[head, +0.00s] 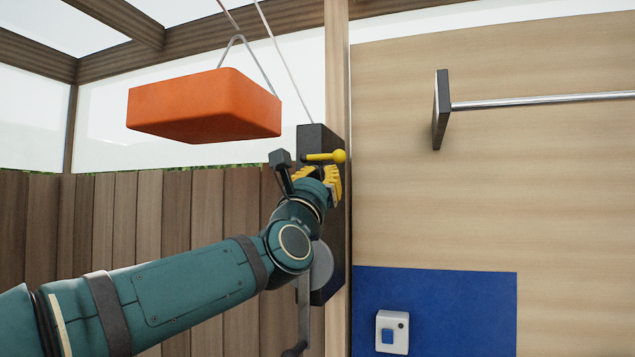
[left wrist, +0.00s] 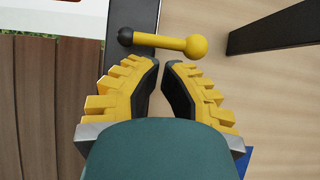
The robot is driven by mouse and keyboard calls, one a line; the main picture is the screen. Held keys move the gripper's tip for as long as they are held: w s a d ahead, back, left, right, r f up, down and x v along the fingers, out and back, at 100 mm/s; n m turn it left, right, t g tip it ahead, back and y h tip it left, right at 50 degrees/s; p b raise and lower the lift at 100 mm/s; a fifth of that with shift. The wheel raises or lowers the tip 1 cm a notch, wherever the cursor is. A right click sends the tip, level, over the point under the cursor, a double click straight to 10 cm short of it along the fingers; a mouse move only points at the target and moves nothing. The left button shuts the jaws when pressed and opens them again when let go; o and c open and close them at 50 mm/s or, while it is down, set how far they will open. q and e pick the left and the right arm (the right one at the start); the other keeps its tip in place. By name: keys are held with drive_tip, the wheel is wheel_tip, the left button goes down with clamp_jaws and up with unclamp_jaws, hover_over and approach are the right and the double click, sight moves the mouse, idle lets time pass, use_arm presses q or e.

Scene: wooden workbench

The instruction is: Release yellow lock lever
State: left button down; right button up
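The yellow lock lever (head: 322,157) sticks out sideways near the top of a tall dark box (head: 318,135) on the wooden post, with a ball at its right end. In the left wrist view the lever (left wrist: 158,41) lies level, just beyond my fingertips, its black pivot end at the left. My left gripper (head: 329,180) is just below the lever in the head view, with no contact visible. In the left wrist view its yellow ribbed fingers (left wrist: 163,66) are empty, with a narrow gap at the tips. My right gripper is not in view.
An orange block (head: 205,106) hangs from cords at the upper left. A grey disc (head: 321,265) and a crank arm (head: 303,310) are low on the dark box. At right are a metal bar (head: 540,100), a blue panel (head: 450,310) and a white button box (head: 392,332).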

use_arm(q)
drive_tip(key=shift+w+r, duration=0.1)
drive_tip(key=shift+r, duration=0.15)
drive_tip(key=shift+w, duration=0.1)
drive_tip(key=shift+d+n+y, duration=0.1)
drive_tip(key=shift+n+y, duration=0.3)
drive_tip(key=shift+n, duration=0.2)
